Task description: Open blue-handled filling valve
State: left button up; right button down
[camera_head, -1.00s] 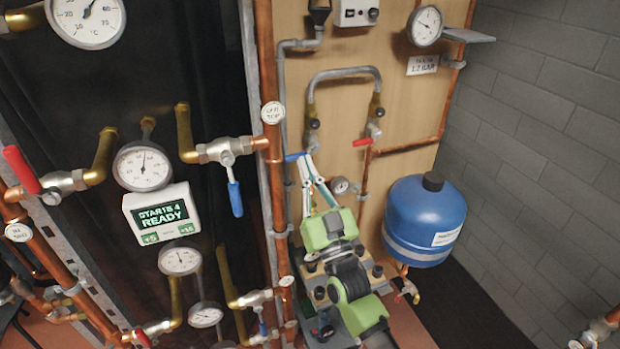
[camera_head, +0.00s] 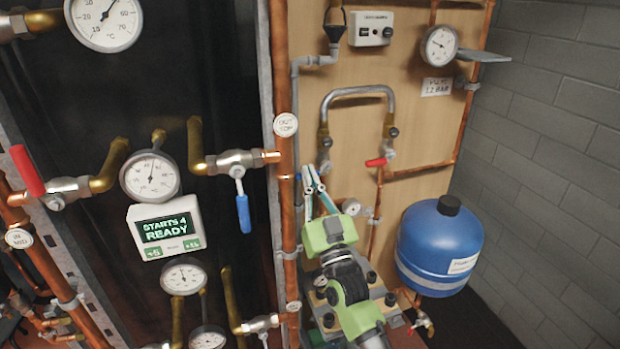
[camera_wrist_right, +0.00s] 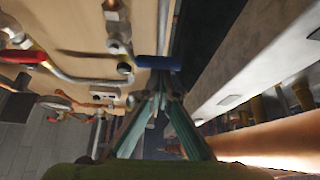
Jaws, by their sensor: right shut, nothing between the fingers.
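The blue handle (camera_wrist_right: 158,62) of the filling valve shows in the wrist view, crosswise just beyond my right fingertips. In the head view it is mostly hidden at my fingertips, with only a small trace of blue there. My right gripper (camera_head: 313,178) is shut and empty, its pale teal fingers pointing up toward the valve below the bent grey hose. In the wrist view the fingers (camera_wrist_right: 160,97) meet at their tips close under the handle; whether they touch it I cannot tell. My left gripper is out of view.
A red-handled valve (camera_head: 377,162) sits right of the gripper. A small gauge (camera_head: 352,206) is close beside the fingers. A copper pipe (camera_head: 283,180) runs vertically at left, with another blue lever (camera_head: 242,213) beyond it. A blue tank (camera_head: 438,246) stands at right.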

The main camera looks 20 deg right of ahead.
jog(key=shift+f+n+y, duration=0.25)
jog(key=shift+n+y, duration=0.2)
jog(key=shift+n, duration=0.2)
jog(key=shift+f+n+y, duration=0.25)
jog(key=shift+n+y, duration=0.2)
jog(key=shift+n, duration=0.2)
jog(key=d+f+n+g+y+p, duration=0.2)
jog(key=d+f+n+g+y, duration=0.1)
jog(key=n, duration=0.8)
jog(key=d+f+n+g+y+p, duration=0.2)
jog(key=n+g, duration=0.4)
jog(key=n, duration=0.4)
jog(key=shift+d+f+n+y+p, duration=0.4)
jog(key=shift+f+y+p, duration=0.1)
jog(key=shift+y+p, duration=0.4)
jog(key=shift+w, duration=0.1)
